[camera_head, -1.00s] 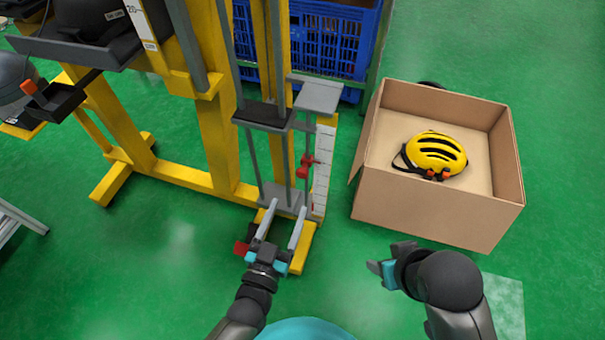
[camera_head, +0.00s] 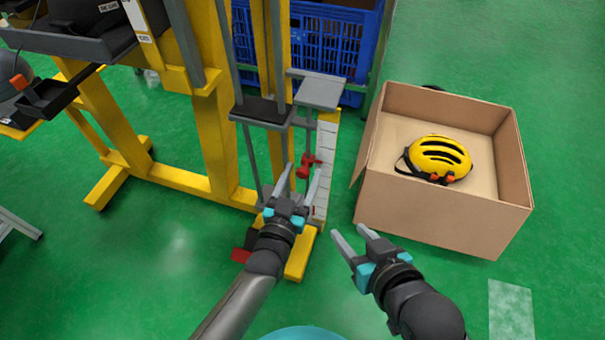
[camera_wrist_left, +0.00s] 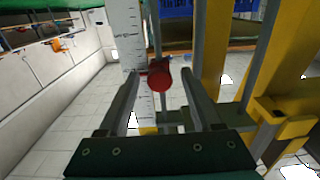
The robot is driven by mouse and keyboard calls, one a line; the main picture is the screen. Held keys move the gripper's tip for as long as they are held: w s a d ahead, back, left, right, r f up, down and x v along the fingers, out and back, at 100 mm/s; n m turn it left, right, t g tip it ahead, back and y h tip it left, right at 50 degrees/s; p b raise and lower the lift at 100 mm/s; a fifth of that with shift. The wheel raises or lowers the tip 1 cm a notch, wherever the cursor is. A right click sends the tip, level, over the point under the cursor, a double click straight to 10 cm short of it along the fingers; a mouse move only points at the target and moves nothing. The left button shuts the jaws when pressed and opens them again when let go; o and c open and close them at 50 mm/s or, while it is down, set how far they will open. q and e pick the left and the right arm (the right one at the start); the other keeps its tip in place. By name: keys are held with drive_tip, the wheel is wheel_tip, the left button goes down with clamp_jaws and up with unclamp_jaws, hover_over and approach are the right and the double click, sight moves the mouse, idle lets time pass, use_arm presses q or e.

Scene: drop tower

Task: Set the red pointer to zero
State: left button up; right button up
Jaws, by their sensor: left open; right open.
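The red pointer (camera_head: 307,166) sits on a thin upright rod beside the white scale (camera_head: 325,165) on the yellow drop tower. In the left wrist view the red pointer (camera_wrist_left: 159,75) shows as a red knob between my left fingers, in front of the scale (camera_wrist_left: 127,40). My left gripper (camera_head: 299,176) is open just below and in front of the pointer. In the left wrist view its fingers (camera_wrist_left: 160,90) stand either side of the knob, and I cannot tell whether they touch it. My right gripper (camera_head: 350,238) is open and empty, between the tower foot and the cardboard box.
A cardboard box (camera_head: 440,215) with a yellow helmet (camera_head: 440,158) in it stands at the right. A grey plate (camera_head: 318,92) tops the pointer's rod. A blue crate (camera_head: 320,45) stands behind.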

use_arm(q)
drive_tip(key=shift+w+d, duration=0.15)
drive_tip(key=shift+w, duration=0.35)
clamp_jaws()
idle(0.4)
idle(0.9)
